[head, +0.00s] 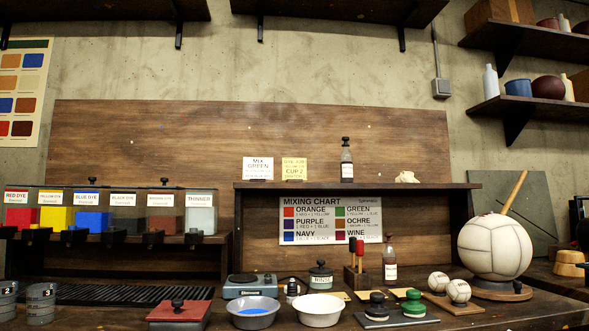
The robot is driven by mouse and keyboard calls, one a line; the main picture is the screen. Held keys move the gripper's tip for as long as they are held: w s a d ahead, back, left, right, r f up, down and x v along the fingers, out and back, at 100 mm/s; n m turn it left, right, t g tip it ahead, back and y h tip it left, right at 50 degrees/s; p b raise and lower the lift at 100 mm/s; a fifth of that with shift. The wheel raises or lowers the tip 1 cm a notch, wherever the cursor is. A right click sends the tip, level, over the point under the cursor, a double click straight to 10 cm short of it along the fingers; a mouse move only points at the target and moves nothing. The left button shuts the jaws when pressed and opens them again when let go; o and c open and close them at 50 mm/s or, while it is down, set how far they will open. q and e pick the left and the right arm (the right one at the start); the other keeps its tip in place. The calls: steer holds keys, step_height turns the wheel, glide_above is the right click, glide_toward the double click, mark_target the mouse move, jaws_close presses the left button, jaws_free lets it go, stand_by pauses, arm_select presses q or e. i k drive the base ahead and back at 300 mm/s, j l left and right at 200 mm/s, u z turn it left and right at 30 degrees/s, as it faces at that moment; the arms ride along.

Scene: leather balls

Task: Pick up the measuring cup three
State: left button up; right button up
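A grey measuring cup marked 3 (41,304) stands at the far left of the workbench in the head view. Another grey cup (8,302), which seems to be marked 2, stands just left of it and is partly cut off by the picture's left edge. The bottoms of both cups are near the lower edge of the view. Neither my left nor my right gripper shows in this view.
A black slatted rack (130,294) lies behind the cups. A red lidded box (179,315) stands to their right, then a bowl with blue liquid (253,310) and a white bowl (319,311). Dye bins (90,220) stand above the rack.

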mark_target(42, 301)
steer(key=k+j+u, duration=0.1)
steer(key=j+u, duration=0.15)
steer(key=j, duration=0.5)
steer(key=j+u, duration=0.3)
steer(key=j, duration=0.45)
